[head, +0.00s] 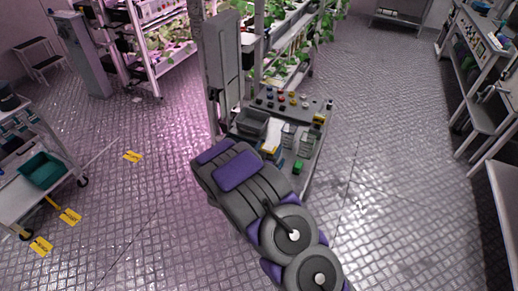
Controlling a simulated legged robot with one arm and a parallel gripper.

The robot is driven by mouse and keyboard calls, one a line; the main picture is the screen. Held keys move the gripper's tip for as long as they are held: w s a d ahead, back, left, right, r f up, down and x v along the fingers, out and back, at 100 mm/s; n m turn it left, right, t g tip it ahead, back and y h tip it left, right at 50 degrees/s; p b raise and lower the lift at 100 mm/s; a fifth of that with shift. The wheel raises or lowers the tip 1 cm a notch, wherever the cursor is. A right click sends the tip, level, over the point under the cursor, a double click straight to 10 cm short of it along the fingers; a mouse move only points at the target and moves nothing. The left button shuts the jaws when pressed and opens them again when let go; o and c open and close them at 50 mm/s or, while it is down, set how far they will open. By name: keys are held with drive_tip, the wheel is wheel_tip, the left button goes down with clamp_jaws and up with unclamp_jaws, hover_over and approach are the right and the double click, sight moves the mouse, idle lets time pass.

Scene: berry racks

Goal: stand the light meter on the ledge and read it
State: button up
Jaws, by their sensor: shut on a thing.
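My arm reaches from the lower right toward a small grey bench below a tall grey cabinet. The arm hides what lies past its far end, and I cannot make out my gripper's fingers or anything in them. I cannot pick out the light meter. No part is clearly the ledge; the bench top (262,105) with several small coloured items is the nearest flat surface past the arm.
The tall grey cabinet (222,62) stands behind the bench. A dark bin (252,121) and a green item (298,166) are by it. Plant racks (292,40) stand behind. A cart with a teal bin (41,170) is at left, shelving (478,75) at right. Floor between is open.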

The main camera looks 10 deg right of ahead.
sight(262, 147)
drive_tip(key=w, duration=0.3)
drive_tip(key=w+d, duration=0.1)
drive_tip(key=shift+w+f+b, duration=0.35)
drive_tip(key=shift+w+b, duration=0.05)
drive_tip(key=shift+w+a, duration=0.1)
drive_tip(key=shift+w, duration=0.05)
drive_tip(key=a+f+b, duration=0.1)
drive_tip(key=a+f, duration=0.2)
drive_tip(key=shift+f, duration=0.2)
drive_tip(key=shift+c, duration=0.5)
drive_tip(key=shift+d+f, duration=0.1)
drive_tip(key=shift+d, duration=0.9)
drive_tip(key=shift+d+f, duration=0.1)
drive_tip(key=shift+d, duration=0.15)
drive_tip(key=o, duration=0.9)
drive_tip(key=shift+a, duration=0.15)
drive_tip(key=o, duration=0.3)
drive_tip(key=shift+a, duration=0.75)
drive_tip(key=shift+o, duration=0.2)
drive_tip(key=shift+d+f, duration=0.1)
drive_tip(key=shift+d, duration=0.4)
drive_tip(key=shift+a, duration=0.1)
